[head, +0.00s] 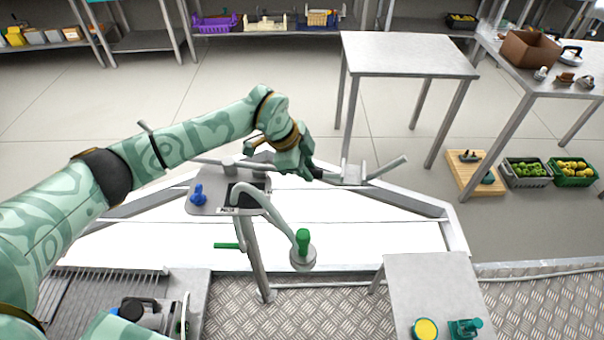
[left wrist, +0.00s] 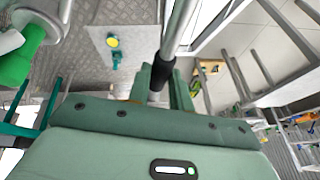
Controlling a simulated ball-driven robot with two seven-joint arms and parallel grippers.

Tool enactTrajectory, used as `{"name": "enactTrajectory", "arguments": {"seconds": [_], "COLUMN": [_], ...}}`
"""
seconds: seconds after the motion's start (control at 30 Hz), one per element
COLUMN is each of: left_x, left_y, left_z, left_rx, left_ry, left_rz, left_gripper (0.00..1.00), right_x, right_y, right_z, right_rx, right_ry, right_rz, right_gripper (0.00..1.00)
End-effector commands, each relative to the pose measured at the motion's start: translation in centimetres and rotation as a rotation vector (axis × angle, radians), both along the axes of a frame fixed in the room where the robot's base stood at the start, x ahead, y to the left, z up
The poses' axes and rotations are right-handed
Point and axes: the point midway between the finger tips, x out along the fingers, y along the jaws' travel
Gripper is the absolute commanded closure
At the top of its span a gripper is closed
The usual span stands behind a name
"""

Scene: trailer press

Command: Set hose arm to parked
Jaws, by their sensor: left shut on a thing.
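My left gripper (head: 311,168) reaches in from the left over the trailer frame. In the left wrist view its fingers (left wrist: 160,80) are shut on the black grip (left wrist: 163,72) of a grey bar (left wrist: 181,28). In the head view the black grip (head: 318,173) shows just past the fingers, and the bar runs right towards a grey bracket (head: 352,174). Nearer to me, a curved grey pipe (head: 266,211) ends at a round piece with a green handle (head: 303,240). I cannot tell for certain which part is the hose arm. My right gripper is not in view.
A blue knob (head: 198,193) sits on a grey plate left of the pipe. A grey stand with a yellow button (head: 425,329) is at the front right. A bare table (head: 408,55) stands behind. Crates and a wooden board (head: 474,172) lie on the floor at right.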

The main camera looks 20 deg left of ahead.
Motion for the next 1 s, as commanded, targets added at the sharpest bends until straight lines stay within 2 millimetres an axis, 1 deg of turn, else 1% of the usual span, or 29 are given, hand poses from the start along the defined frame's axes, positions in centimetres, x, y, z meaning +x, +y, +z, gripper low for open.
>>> {"name": "enactTrajectory", "arguments": {"seconds": [0.1,0.23,0.67,0.7,0.73,0.77,1.0], "left_x": [0.8,1.3,1.5,1.5,1.5,1.5,1.5], "left_y": [0.1,0.2,0.3,0.3,0.2,0.2,0.2], "left_z": [0.1,0.1,0.0,0.0,0.0,0.0,0.0], "left_rx": [0.0,-0.001,0.001,0.001,0.001,0.001,0.0], "left_ry": [-0.001,-0.001,-0.001,-0.001,-0.001,-0.001,-0.002], "left_rz": [0.042,0.069,0.079,0.079,0.079,0.079,0.078], "left_gripper": [1.0,1.0,1.0,0.7,0.62,0.57,0.57], "right_x": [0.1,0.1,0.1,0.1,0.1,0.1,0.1], "right_y": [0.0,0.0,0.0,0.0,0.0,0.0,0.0], "right_z": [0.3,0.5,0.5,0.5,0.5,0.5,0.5], "right_rx": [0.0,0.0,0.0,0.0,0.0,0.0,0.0], "right_ry": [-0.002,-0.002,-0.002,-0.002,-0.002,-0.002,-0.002], "right_rz": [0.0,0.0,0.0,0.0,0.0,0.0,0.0], "right_gripper": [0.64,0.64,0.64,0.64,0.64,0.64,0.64]}}
